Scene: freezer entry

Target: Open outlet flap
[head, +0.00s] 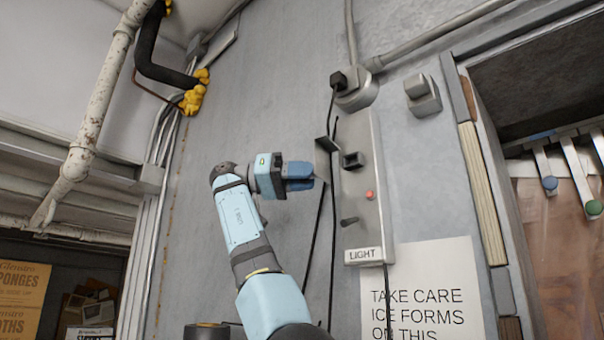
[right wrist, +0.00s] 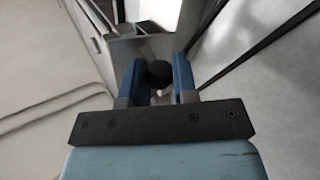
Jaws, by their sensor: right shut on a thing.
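My right gripper (head: 314,176) reaches in from the left at the flap. The exact contact is hidden in the head view. My left gripper is not in view.
The panel has a red light (head: 370,195) and a dark lever (head: 349,221). Black cables (head: 333,240) hang close beside my right gripper. A plug (head: 339,80) sits in a socket above. A paper sign (head: 420,290) is at lower right. The wall left of the gripper is clear.

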